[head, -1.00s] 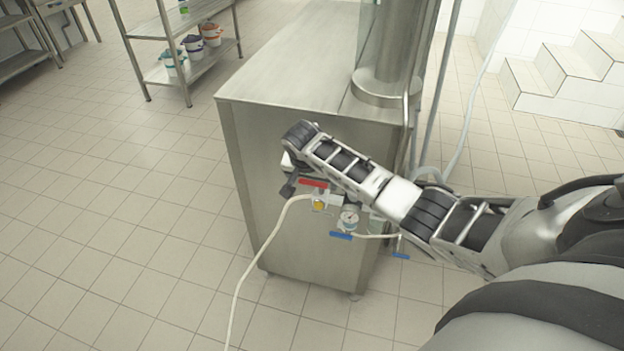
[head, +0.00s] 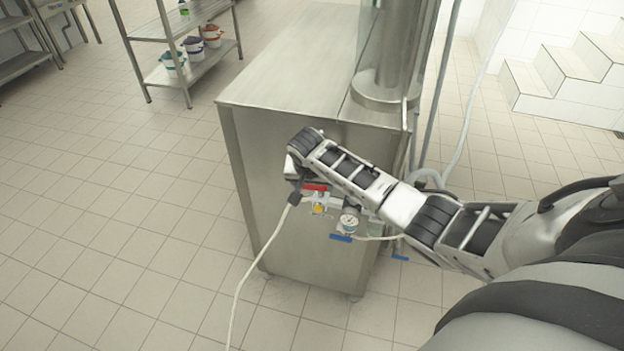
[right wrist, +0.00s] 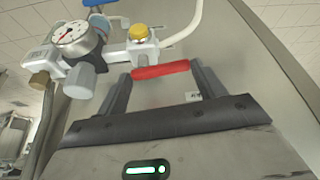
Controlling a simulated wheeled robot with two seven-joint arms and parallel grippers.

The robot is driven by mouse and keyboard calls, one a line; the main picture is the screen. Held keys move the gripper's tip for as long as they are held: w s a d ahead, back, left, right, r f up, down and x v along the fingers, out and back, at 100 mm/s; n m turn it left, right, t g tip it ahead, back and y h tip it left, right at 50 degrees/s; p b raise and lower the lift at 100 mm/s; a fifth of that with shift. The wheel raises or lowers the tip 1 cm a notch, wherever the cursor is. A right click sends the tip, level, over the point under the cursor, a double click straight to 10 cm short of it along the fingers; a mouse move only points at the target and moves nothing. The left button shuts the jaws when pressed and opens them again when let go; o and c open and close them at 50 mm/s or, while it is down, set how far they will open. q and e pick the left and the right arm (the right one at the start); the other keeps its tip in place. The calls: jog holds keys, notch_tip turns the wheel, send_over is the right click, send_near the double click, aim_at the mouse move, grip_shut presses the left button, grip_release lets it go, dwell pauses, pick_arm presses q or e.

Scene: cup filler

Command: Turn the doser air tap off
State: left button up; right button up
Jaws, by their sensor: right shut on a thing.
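The air tap's red handle (head: 315,187) is on the front of the steel cabinet, beside a fitting with a yellow knob (head: 318,209). In the right wrist view the red handle (right wrist: 161,69) lies across between the two dark fingers of my right gripper (right wrist: 160,77). The gripper is shut on the handle, with a finger at each end of it. In the head view my right gripper (head: 298,192) is partly hidden by my own wrist. A round gauge (right wrist: 76,37) sits left of the yellow knob in the wrist view. My left gripper is not in view.
The steel cabinet (head: 290,235) stands on the tiled floor. A pale hose (head: 243,275) hangs from the fittings to the floor. A rack with several tubs (head: 190,62) stands behind left. Floor at the left is clear.

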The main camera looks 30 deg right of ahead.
aim_at(324, 187)
jog(key=n, duration=0.1)
jog(key=s+n+y+p, duration=0.1)
jog(key=n, duration=0.1)
jog(key=shift+n+t, duration=0.3)
jog(key=shift+t, duration=0.1)
jog(key=n, duration=0.1)
jog(key=n+y, duration=0.1)
jog(key=n, duration=0.1)
jog(key=s+n+y, duration=0.1)
jog(key=n, duration=0.1)
jog(key=shift+d, duration=0.25)
jog(key=n, duration=0.1)
jog(key=n+y, duration=0.1)
jog(key=n, duration=0.1)
jog(key=n+y+b, duration=0.1)
jog(key=shift+s+d+n, duration=0.25)
jog(key=shift+d+n, duration=0.05)
jog(key=shift+n, duration=0.1)
jog(key=shift+s+d+n+g+y+b, duration=0.1)
jog(key=shift+n+g+y+b, duration=0.2)
jog(key=shift+n, duration=0.45)
jog(key=shift+s+d+n+y+b, duration=0.1)
jog(key=shift+n+b, duration=0.25)
jog(key=shift+n, duration=0.4)
jog(key=o, duration=1)
jog(key=v, duration=1.6)
jog(key=shift+w+d, duration=0.1)
jog(key=shift+w, duration=0.05)
